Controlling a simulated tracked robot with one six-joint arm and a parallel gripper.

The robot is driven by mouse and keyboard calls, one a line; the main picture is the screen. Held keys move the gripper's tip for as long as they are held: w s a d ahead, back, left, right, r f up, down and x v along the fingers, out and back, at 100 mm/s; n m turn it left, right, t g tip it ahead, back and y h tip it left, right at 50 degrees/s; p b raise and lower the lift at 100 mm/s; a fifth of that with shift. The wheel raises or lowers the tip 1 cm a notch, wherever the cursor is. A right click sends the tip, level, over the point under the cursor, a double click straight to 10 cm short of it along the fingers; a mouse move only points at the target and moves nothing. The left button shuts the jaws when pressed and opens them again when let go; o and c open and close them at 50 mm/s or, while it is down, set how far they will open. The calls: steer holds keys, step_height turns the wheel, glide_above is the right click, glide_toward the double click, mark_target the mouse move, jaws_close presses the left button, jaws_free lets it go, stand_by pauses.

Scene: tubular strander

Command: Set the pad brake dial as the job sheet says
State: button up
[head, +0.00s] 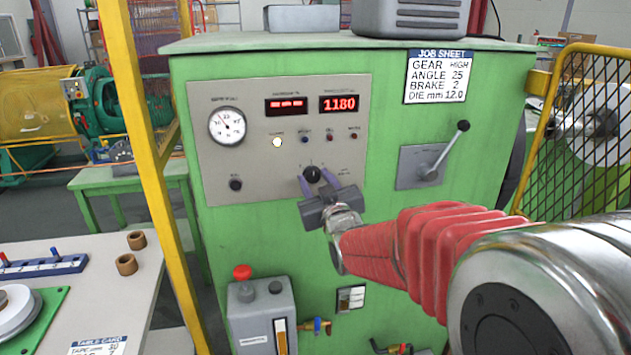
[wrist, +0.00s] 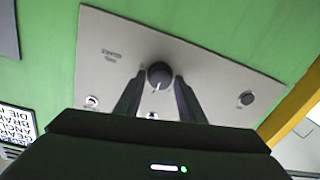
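The pad brake dial is a round black knob (head: 311,173) low on the grey panel; it also shows in the wrist view (wrist: 159,75). A pale pointer line on it points down in the wrist view, where the panel appears turned over. The marks around it are too small to read. The job sheet (head: 440,77) reads gear HIGH, angle 25, brake 2, die 12.0 mm. My gripper (head: 318,182) is open at the dial, and its fingers (wrist: 159,78) stand on either side of the knob. I see narrow gaps beside it and cannot tell any contact.
The panel (head: 225,180) also has a gauge (head: 227,126), red displays (head: 339,104), several small lamps and another black knob (head: 235,184). A lever (head: 445,150) stands right of the panel. A yellow post (head: 140,130) rises at left. A box with a red button (head: 242,272) is below.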

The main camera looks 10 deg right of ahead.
steer(key=c, duration=0.7)
steer(key=shift+c, duration=0.2)
steer(key=shift+n, duration=0.4)
steer(key=n, duration=0.4)
steer(key=shift+a, duration=0.1)
steer(key=n, duration=0.4)
steer(key=shift+a+f+n, duration=0.1)
steer(key=shift+a+n, duration=0.05)
steer(key=shift+n, duration=0.25)
steer(key=o, duration=1)
steer(key=shift+o, duration=0.2)
steer(key=shift+s, duration=0.1)
